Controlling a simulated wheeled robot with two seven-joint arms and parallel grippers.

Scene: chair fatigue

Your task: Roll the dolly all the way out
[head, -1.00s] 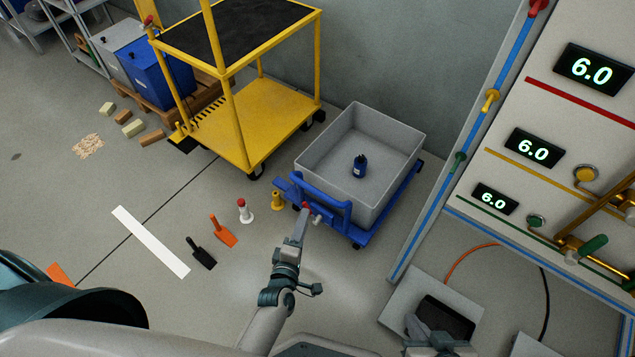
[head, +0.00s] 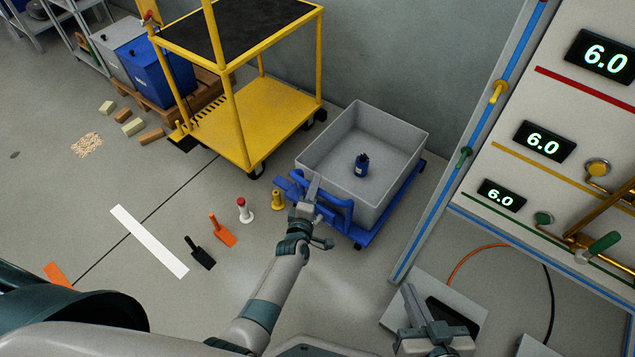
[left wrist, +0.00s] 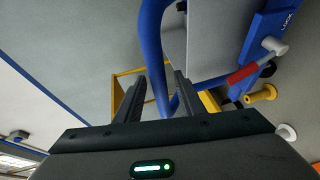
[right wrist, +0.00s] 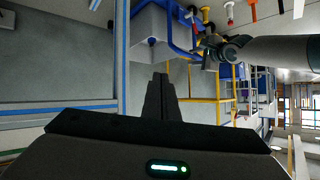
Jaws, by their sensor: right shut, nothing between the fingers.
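The dolly (head: 372,238) is a low blue frame carrying a grey bin (head: 398,180), with a blue tube handle (head: 342,207) at its near left end. My left gripper (head: 313,188) is at this handle. In the left wrist view my left fingers (left wrist: 157,85) are apart, with the blue handle tube (left wrist: 152,45) showing between them; whether they touch it is unclear. A red lever with a grey end (left wrist: 245,72) sits beside a blue plate marked LOCK (left wrist: 285,22). My right gripper (head: 410,298) is shut and empty, over the floor near the panel.
A dark blue bottle-like object (head: 362,164) stands in the bin. A yellow cart (head: 245,115) stands behind left. A panel with displays (head: 545,140) is close on the right.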

